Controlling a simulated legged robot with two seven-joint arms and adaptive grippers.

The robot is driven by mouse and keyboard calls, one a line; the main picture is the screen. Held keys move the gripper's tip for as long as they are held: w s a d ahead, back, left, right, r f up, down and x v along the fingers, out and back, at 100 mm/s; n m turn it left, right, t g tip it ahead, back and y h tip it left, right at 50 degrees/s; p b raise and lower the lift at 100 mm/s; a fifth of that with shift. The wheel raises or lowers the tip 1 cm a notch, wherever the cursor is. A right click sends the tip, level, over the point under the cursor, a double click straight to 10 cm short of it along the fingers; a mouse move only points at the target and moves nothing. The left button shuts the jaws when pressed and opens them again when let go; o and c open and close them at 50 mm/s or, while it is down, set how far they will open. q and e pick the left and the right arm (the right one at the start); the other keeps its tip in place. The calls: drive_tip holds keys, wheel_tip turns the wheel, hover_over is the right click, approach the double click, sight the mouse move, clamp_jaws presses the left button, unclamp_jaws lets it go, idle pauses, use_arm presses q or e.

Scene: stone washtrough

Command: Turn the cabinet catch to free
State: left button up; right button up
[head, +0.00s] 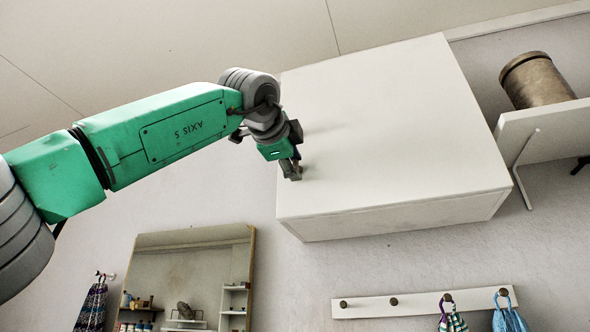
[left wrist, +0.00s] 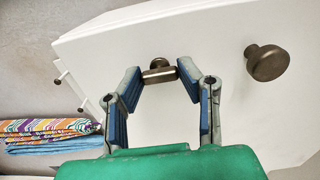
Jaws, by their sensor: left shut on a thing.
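The white cabinet (head: 395,125) hangs on the wall in the head view, and its white front also shows in the left wrist view (left wrist: 225,35). The cabinet catch (left wrist: 158,74) is a small bronze-brown bar on that front, lying nearly level in the left wrist picture. My left gripper (head: 292,172) is at the left part of the cabinet front. In the left wrist view my left gripper (left wrist: 160,78) has its blue-padded fingertips on either side of the catch, shut on it. In the head view the gripper hides the catch. My right gripper is in neither view.
A round bronze knob (left wrist: 266,62) stands out from the cabinet front beside the catch. A shelf (head: 545,130) with a brown canister (head: 536,80) is to the right. Below are a mirror (head: 190,275) and a peg rail (head: 420,302) with hanging cloths.

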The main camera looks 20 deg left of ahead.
use_arm(q)
drive_tip(key=shift+d+r, duration=0.1)
drive_tip(key=shift+r, duration=0.05)
drive_tip(key=o, duration=0.9)
drive_tip(key=shift+o, duration=1.2)
drive_tip(key=shift+d, duration=0.2)
drive_tip(key=shift+s, duration=0.1)
drive_tip(key=s, duration=1.1)
drive_tip(key=shift+s, duration=0.4)
